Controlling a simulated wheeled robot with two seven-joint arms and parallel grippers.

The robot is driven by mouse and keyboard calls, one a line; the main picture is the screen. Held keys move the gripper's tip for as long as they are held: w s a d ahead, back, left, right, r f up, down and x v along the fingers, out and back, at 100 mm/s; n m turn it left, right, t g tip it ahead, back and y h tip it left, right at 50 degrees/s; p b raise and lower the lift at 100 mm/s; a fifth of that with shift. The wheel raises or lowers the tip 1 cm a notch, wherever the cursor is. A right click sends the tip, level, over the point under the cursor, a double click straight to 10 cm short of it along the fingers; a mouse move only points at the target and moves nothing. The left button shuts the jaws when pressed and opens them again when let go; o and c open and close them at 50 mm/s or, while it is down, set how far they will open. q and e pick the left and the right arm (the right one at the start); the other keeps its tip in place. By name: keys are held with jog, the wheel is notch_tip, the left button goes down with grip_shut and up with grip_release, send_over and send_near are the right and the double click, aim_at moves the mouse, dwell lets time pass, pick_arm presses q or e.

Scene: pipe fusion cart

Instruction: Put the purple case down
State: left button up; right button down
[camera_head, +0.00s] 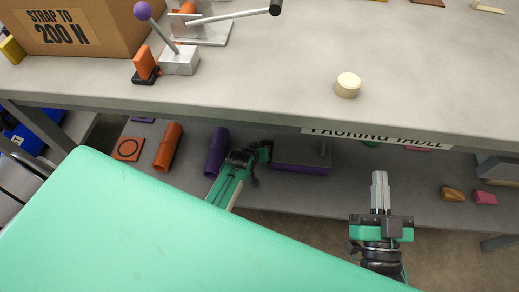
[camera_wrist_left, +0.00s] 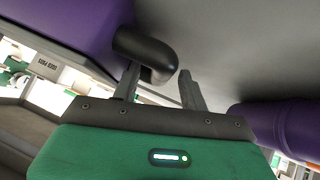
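The purple case (camera_head: 300,168) lies on the lower shelf under the packing table. It has a grey top and a small upright part near its right end. In the left wrist view the purple case (camera_wrist_left: 60,40) fills the upper left, and its dark rounded handle (camera_wrist_left: 148,50) reaches toward the fingers. My left gripper (camera_head: 264,150) is at the case's left end. In the wrist view its fingers (camera_wrist_left: 160,82) stand apart with the handle's end near the gap, not visibly clamped. My right gripper (camera_head: 380,178) is empty, its fingers together, in front of the table.
On the lower shelf, a purple pipe (camera_head: 216,150), an orange pipe (camera_head: 168,147) and an orange plate (camera_head: 128,149) lie left of the case. Orange and pink pieces (camera_head: 453,194) lie right. The table edge (camera_head: 250,116) overhangs the shelf. A carton (camera_head: 85,28) stands on top.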

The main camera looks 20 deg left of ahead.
pick_arm(q)
jog(key=shift+s+r, duration=0.1)
jog(key=shift+r, duration=0.05)
jog(key=p+v, duration=0.2)
jog(key=v, duration=0.3)
jog(key=shift+s+r, duration=0.25)
jog(key=shift+r, duration=0.05)
jog(key=s+d+r+m+h, duration=0.1)
jog(key=s+d+r+m, duration=0.1)
jog(key=s+d+r, duration=0.2)
jog(key=s+d+r+m+t+h+p, duration=0.1)
jog(key=s+d+r, duration=0.3)
jog(key=s+r, duration=0.5)
jog(key=s+d+r+m+h+p, duration=0.1)
jog(key=s+d+r+m+h, duration=0.2)
jog(key=s+r, duration=0.3)
notch_tip(320, 180, up, 3)
jog(key=shift+s+d+f+m+t, duration=0.1)
jog(key=shift+s+d+m+t, duration=0.3)
jog(key=shift+d+m, duration=0.35)
pick_arm(e)
jog(key=s+f+g+h, duration=0.1)
jog(key=s+f+g, duration=0.3)
jog(key=f+g, duration=0.5)
notch_tip(320, 180, down, 3)
jog(key=shift+s+a+r+h, duration=0.2)
jog(key=shift+s+h, duration=0.1)
jog(key=shift+h, duration=0.1)
pick_arm(q)
jog(key=shift+d, duration=0.1)
